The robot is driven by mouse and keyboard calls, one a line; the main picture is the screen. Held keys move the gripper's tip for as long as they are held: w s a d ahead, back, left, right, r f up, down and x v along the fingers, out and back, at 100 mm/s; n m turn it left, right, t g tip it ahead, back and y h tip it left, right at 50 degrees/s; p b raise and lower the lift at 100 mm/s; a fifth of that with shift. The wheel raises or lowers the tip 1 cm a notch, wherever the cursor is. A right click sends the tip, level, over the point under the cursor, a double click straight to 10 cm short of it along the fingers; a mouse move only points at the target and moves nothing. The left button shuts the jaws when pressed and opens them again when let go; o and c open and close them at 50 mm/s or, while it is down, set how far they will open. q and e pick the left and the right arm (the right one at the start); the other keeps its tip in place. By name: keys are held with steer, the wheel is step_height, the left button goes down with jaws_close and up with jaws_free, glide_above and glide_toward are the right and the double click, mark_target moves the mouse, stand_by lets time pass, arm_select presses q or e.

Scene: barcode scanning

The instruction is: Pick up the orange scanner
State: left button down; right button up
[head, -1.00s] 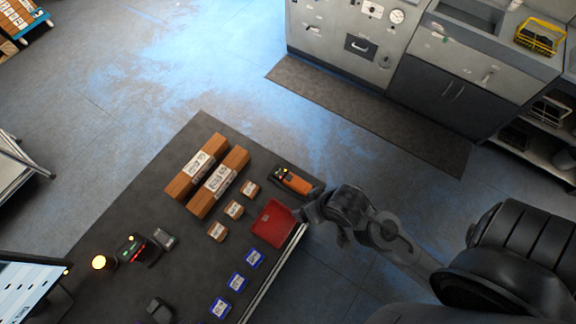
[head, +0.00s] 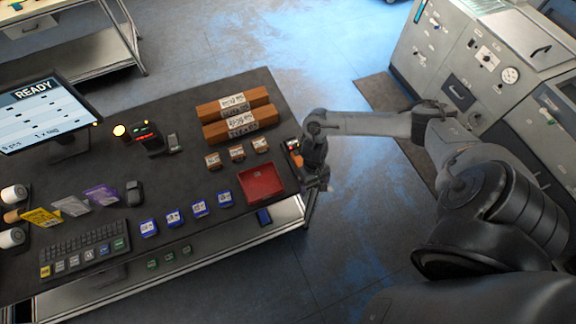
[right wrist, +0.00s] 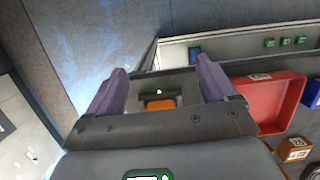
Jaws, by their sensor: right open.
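The orange scanner (head: 294,149) lies on the dark table near its right edge, just right of the red tray. It is partly hidden by my right arm in the head view. My right gripper (head: 318,184) is over the table's right edge at the scanner, pointing down. In the right wrist view my open right gripper (right wrist: 160,74) has its two fingers apart, with an orange and dark part of the scanner (right wrist: 160,104) showing between them. I cannot tell whether the fingers touch it. My left gripper is not in view.
The red tray (head: 261,185) stands close beside the scanner. Two long brown boxes (head: 233,103), small brown boxes (head: 237,153) and several blue boxes (head: 198,208) lie left of it. A monitor (head: 45,110) and keyboard (head: 85,247) are farther left.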

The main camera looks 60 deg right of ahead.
steer(key=w+d+r+h, duration=0.1)
steer(key=w+d+r, duration=0.1)
steer(key=w+d, duration=0.2)
step_height(320, 180, up, 3)
steer(key=t, duration=0.2)
glide_above(302, 162)
steer(key=f, duration=0.2)
steer(key=f+b, duration=0.1)
steer(key=f, duration=0.1)
steer(key=shift+s+a, duration=0.25)
steer(key=shift+a, duration=0.15)
steer(key=shift+w+d+f, duration=0.15)
steer(key=shift+d+f, duration=0.05)
steer(key=shift+f, duration=1.1)
steer(key=shift+w+d+f, duration=0.1)
steer(key=shift+d+f, duration=0.1)
steer(key=shift+f, duration=1.5)
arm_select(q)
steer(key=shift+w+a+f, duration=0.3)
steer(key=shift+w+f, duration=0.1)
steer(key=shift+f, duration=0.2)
arm_select(e)
steer(key=shift+c, duration=0.4)
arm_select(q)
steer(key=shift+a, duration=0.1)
arm_select(e)
steer(key=c, duration=1.2)
